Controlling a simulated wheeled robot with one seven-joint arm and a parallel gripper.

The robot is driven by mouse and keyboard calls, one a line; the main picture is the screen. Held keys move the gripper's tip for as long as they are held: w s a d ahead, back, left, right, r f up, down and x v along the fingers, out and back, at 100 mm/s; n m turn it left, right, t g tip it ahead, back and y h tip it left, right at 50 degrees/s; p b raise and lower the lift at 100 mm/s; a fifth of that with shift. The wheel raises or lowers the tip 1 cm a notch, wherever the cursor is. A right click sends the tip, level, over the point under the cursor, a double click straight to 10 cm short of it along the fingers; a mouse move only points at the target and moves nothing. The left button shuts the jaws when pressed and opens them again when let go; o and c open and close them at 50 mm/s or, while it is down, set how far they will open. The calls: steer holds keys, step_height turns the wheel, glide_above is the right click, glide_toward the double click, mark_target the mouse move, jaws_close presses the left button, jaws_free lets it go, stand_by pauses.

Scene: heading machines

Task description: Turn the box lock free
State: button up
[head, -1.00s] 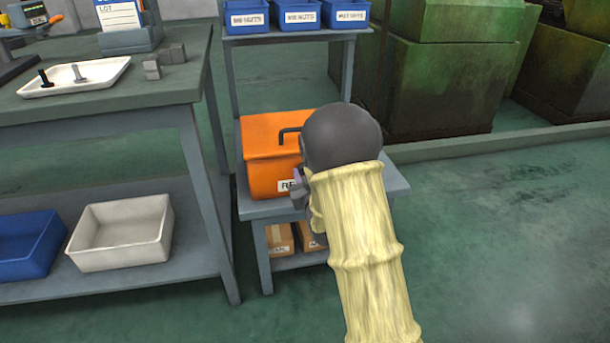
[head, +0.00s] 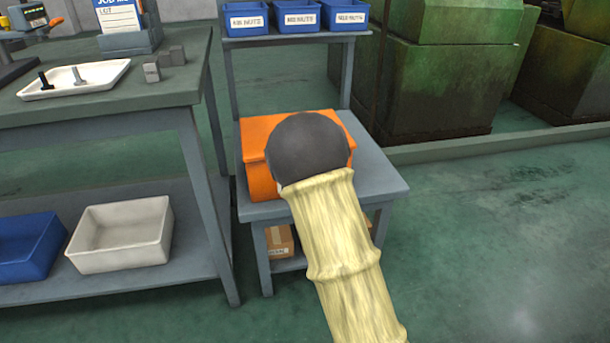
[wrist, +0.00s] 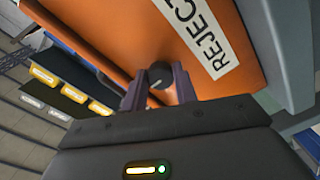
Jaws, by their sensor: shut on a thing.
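The orange box (head: 257,131) sits on the small grey stand, mostly hidden behind my arm's dark rounded end in the head view. In the wrist view the box's orange front (wrist: 212,93) fills the upper middle, with a white label reading "REJEC..." (wrist: 208,42). My gripper (wrist: 159,85) is at that front, its two purple-grey fingers shut on the dark round lock knob (wrist: 158,74) beside the label. The knob's turn angle is hard to tell. The gripper's fingers are hidden in the head view.
Blue bins (head: 296,17) stand on the shelf above the box. A grey workbench (head: 100,105) is close on the left, with a white tray (head: 75,80) on top. Green machines (head: 440,75) stand behind right. Floor on the right is clear.

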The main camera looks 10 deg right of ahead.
steer(key=shift+w+a+r+n, duration=0.1)
steer(key=shift+a+r+n, duration=0.05)
steer(key=shift+n, duration=0.25)
steer(key=o, duration=1)
